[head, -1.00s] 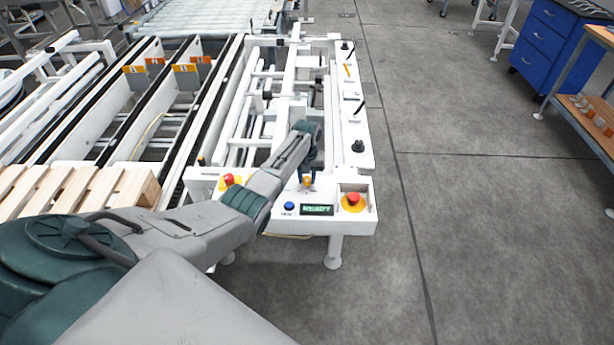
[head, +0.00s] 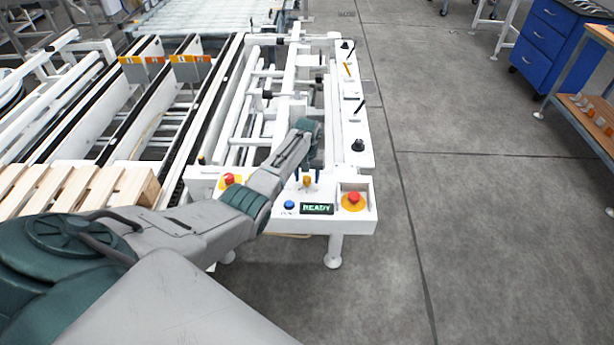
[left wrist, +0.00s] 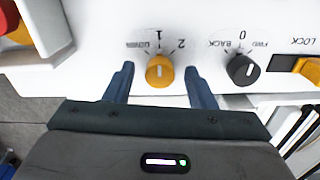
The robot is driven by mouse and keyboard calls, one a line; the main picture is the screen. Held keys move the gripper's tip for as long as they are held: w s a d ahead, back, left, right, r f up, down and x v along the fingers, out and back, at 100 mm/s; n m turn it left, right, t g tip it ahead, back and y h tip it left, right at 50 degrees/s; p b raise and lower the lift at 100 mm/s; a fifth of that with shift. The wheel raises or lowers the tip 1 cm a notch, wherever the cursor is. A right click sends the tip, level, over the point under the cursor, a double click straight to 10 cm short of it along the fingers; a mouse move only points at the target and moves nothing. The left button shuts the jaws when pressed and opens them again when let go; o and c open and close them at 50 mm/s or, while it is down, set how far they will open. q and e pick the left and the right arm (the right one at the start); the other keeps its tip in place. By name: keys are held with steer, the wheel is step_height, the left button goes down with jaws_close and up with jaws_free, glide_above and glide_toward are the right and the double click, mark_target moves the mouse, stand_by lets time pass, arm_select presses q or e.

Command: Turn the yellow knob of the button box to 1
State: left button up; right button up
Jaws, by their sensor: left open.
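The yellow knob (left wrist: 160,71) is on the white face of the button box (head: 268,207). In the left wrist view its pale mark is about upright, in line with the printed 1; a 2 is printed to the right. The knob also shows small in the head view (head: 307,181). My left gripper (left wrist: 160,82) is open, one blue finger on each side of the knob, with visible gaps between. I cannot tell how deep the fingertips reach. It also shows in the head view (head: 307,174). My right gripper is not in view.
A black knob (left wrist: 243,69) marked 0 is close to the right finger. A yellow lock switch (left wrist: 308,69) is further right. In the head view, red stop buttons (head: 353,198) (head: 228,179), a blue button (head: 289,205) and a READY display (head: 317,209) surround the knob.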

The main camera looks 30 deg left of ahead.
mark_target(307, 179)
arm_select(q)
step_height(307, 179, up, 11)
steer(key=b, duration=0.1)
steer(key=shift+f, duration=0.2)
stand_by(0.5)
